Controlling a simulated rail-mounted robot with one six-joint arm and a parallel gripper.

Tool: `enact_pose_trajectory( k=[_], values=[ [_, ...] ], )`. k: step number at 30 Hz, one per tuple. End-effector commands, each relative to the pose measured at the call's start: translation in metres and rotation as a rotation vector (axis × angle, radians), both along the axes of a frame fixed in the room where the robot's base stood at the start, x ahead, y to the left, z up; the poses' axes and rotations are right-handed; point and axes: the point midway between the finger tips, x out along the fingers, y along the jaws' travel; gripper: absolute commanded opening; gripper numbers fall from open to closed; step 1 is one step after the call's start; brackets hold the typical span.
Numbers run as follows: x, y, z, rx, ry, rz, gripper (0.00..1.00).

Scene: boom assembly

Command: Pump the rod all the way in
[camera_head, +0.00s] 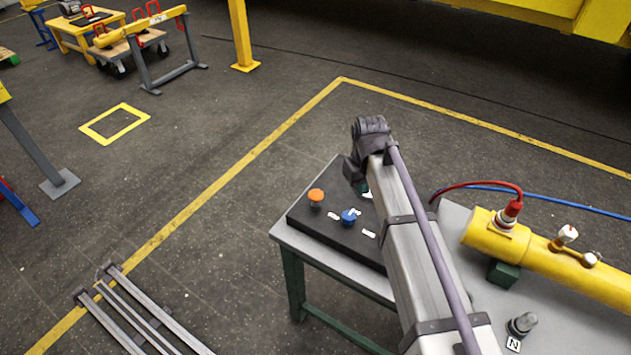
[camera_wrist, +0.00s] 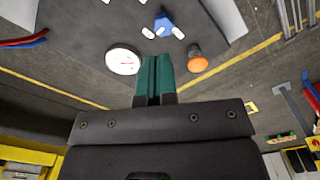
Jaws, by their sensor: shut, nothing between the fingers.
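The yellow cylinder (camera_head: 545,260) lies on the grey table at the right in the head view and runs off the right edge. No rod shows at its visible end; its other end is out of frame. The black panel (camera_head: 300,217) carries an orange knob (camera_head: 316,195) and a blue knob (camera_head: 348,216). The wrist view also shows the orange knob (camera_wrist: 196,62), the blue knob (camera_wrist: 163,25) and a white round dial (camera_wrist: 123,60). My gripper (camera_wrist: 155,64) is shut and empty, its green fingers appearing between dial and orange knob. My arm mostly hides it in the head view.
A red hose (camera_head: 480,184) meets a fitting on the cylinder, and a blue hose (camera_head: 570,203) runs right. A white-capped valve (camera_head: 565,237) stands on the cylinder. A grey knob (camera_head: 522,324) stands at the table's front.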

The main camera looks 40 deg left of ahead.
Motion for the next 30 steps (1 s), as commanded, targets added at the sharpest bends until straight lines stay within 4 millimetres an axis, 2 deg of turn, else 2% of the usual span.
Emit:
enact_pose_trajectory(
  k=[1,3,5,6,7,12,22,26,30],
  values=[
    [-0.007,0.051,0.009,0.000,-0.001,0.101,0.00],
    [-0.021,0.101,0.012,-0.002,-0.003,0.236,0.00],
    [-0.026,0.138,0.014,-0.003,-0.005,0.343,0.00],
    [-0.020,0.157,0.013,-0.003,-0.006,0.410,0.00],
    [-0.011,0.166,0.012,-0.004,-0.007,0.459,0.00],
    [-0.011,0.162,0.011,-0.006,-0.009,0.614,0.00],
    [-0.010,0.161,0.009,-0.006,-0.009,0.617,0.00],
    [-0.010,0.161,-0.004,-0.006,-0.009,0.617,0.00],
    [-0.010,0.161,-0.029,-0.006,-0.009,0.616,0.00]
  ],
)
